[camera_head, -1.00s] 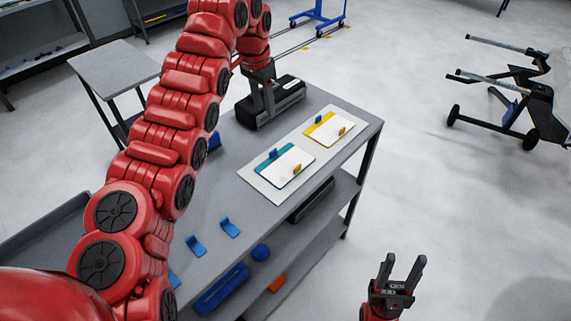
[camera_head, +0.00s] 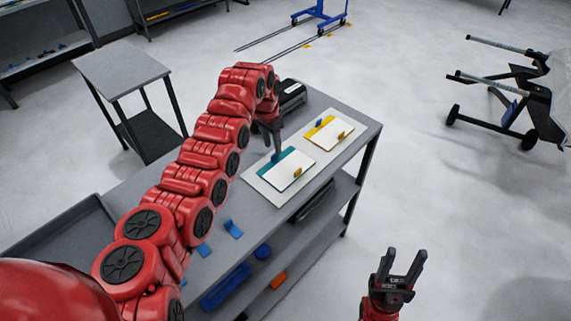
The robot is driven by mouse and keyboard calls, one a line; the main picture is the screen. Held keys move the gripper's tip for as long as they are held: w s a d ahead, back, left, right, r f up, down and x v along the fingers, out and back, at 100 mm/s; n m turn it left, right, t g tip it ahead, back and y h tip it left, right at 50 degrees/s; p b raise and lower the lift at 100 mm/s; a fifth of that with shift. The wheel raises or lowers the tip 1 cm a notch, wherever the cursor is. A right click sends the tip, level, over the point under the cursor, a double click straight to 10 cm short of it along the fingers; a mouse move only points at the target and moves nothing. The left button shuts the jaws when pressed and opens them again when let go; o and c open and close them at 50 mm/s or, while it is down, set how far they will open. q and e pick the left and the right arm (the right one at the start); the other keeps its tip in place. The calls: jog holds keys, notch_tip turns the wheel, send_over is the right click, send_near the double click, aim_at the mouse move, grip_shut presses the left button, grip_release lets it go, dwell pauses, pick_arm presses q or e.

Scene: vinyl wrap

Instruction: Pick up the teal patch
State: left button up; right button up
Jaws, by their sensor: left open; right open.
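The teal patch (camera_head: 287,170) is a white sheet with a teal strip along its upper left edge. It lies on a pale board (camera_head: 262,186) on the grey table. A small blue tab is at its strip and a yellow tab (camera_head: 297,172) at its right side. My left gripper (camera_head: 277,155) points down at the blue tab on the teal strip and partly hides it. It is open; whether it touches the tab I cannot tell. My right gripper (camera_head: 400,262) is open and empty, over the floor to the right of the table.
A dark boxy device (camera_head: 291,94) stands behind my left arm. Blue tabs (camera_head: 233,229) lie near the table's front. A lower shelf holds blue and orange items.

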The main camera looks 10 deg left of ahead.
aim_at(274, 155)
pick_arm(q)
notch_tip(274, 155, down, 3)
jog(key=shift+d+f+p, duration=0.1)
jog(key=shift+d+p, duration=0.05)
jog(key=shift+p, duration=0.35)
jog(key=shift+w+f, duration=0.15)
jog(key=shift+f, duration=0.05)
grip_shut()
